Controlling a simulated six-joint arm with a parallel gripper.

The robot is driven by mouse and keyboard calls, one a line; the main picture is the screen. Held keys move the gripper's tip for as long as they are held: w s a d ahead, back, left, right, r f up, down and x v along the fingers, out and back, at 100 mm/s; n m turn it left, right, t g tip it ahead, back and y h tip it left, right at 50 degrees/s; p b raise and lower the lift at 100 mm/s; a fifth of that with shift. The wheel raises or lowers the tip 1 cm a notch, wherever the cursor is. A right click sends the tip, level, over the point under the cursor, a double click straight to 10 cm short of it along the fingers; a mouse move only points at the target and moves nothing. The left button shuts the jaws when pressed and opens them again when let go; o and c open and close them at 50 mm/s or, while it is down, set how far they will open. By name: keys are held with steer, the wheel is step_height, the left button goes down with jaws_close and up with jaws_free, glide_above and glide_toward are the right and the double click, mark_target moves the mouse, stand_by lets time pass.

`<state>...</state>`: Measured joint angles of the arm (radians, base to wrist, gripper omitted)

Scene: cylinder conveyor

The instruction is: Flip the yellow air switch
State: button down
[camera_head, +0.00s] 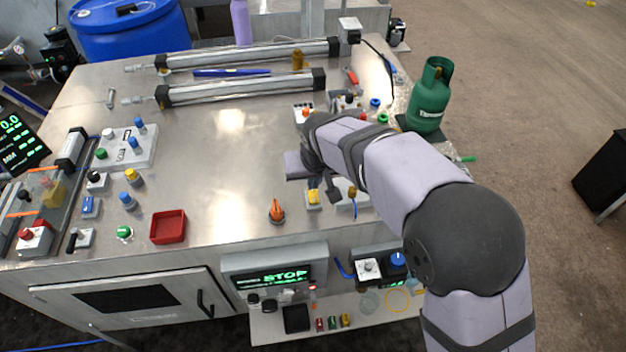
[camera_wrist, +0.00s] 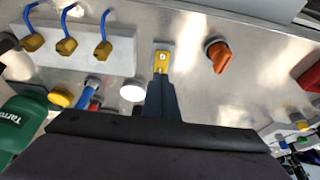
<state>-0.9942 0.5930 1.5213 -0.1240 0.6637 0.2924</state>
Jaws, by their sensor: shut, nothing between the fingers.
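The yellow air switch (camera_head: 313,196) sits on a small light base on the metal table, near the front edge and below my wrist. In the wrist view the yellow switch (camera_wrist: 162,62) is at the top middle, just beyond my fingertips. My gripper (camera_wrist: 160,80) is shut and empty, its dark fingers pointing at the switch's near end. I cannot tell whether they touch it. In the head view my gripper (camera_head: 331,188) is partly hidden by my wrist and is just right of the switch.
An orange knob (camera_head: 277,210) stands left of the switch. A pale block (camera_wrist: 75,45) with brass fittings and blue tubes lies on the other side. A red tray (camera_head: 168,227) is farther left, and a green gas bottle (camera_head: 430,95) is at the right. The table middle is clear.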

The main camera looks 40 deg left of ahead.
mark_target(313, 196)
steer(key=shift+p+x, duration=0.4)
steer(key=shift+x, duration=0.85)
steer(key=shift+s+d+f, duration=0.1)
steer(key=shift+s, duration=0.05)
